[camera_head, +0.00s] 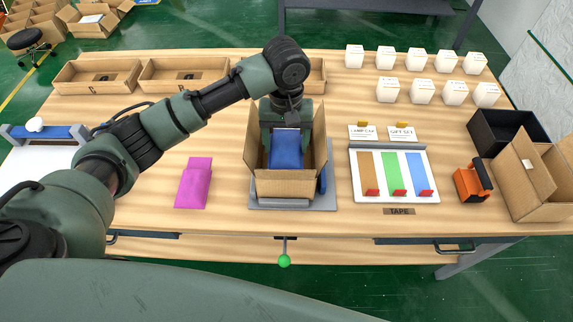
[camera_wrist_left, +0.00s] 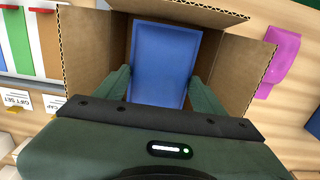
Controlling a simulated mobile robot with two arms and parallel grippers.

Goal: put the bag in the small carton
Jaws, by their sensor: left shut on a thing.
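The small carton (camera_head: 285,188) stands open on a grey plate (camera_head: 262,204) at the front middle of the table. Its brown flaps stick up and outward. A blue bag (camera_head: 286,152) is inside the carton opening; the left wrist view shows it (camera_wrist_left: 163,65) between the carton walls. My left gripper (camera_head: 286,130) reaches down into the carton from behind. In the left wrist view its two fingers (camera_wrist_left: 160,90) are on either side of the bag's near end, and it is shut on the bag. Whether the bag touches the carton floor is hidden. My right gripper is not in view.
A magenta bag (camera_head: 194,185) lies left of the carton. A tray with coloured strips (camera_head: 394,172) and an orange tape tool (camera_head: 471,184) are to the right. Another open carton (camera_head: 535,180) stands at the right edge. Several white boxes (camera_head: 420,91) stand behind.

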